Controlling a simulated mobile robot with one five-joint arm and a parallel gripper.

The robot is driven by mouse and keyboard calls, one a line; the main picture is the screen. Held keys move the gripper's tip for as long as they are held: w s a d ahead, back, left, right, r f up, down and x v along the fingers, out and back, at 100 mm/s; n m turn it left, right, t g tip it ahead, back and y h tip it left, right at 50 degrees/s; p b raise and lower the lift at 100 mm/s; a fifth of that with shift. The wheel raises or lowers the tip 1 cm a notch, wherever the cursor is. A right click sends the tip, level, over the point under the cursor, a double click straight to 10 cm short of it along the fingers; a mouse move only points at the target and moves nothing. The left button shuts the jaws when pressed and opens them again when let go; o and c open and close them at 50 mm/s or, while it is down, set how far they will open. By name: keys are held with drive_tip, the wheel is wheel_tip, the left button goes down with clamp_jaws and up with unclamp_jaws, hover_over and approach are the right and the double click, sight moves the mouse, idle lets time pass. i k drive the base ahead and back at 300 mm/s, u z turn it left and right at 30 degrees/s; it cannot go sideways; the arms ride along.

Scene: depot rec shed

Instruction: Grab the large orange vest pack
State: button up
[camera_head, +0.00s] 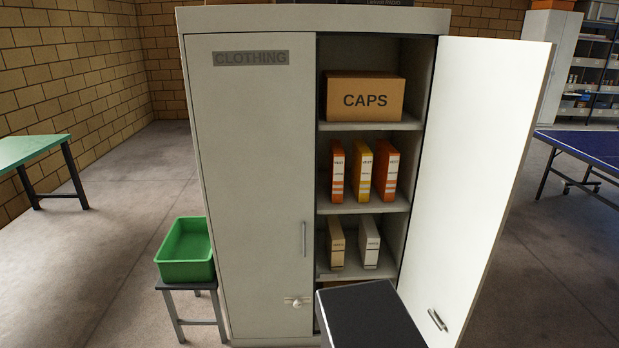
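Three upright packs stand on the middle shelf (345,206) of the open cabinet. The left one is a narrow orange pack (337,172). The middle one is a yellow pack (361,172). The right one is an orange pack (386,172) that looks wider than the left orange one. Their labels are too small to read, so I cannot read any size. My gripper is not in view.
The cabinet's left door (250,190) is shut, marked CLOTHING; its right door (485,170) stands open. A CAPS box (365,99) sits above; a beige pack (336,247) and white pack (369,243) below. A green bin (187,262) stands on a stool at left.

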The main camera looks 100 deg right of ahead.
sight(338, 156)
drive_tip(key=i, duration=0.5)
drive_tip(key=z, duration=3.2)
drive_tip(key=i, duration=0.95)
drive_tip(key=u, duration=0.05)
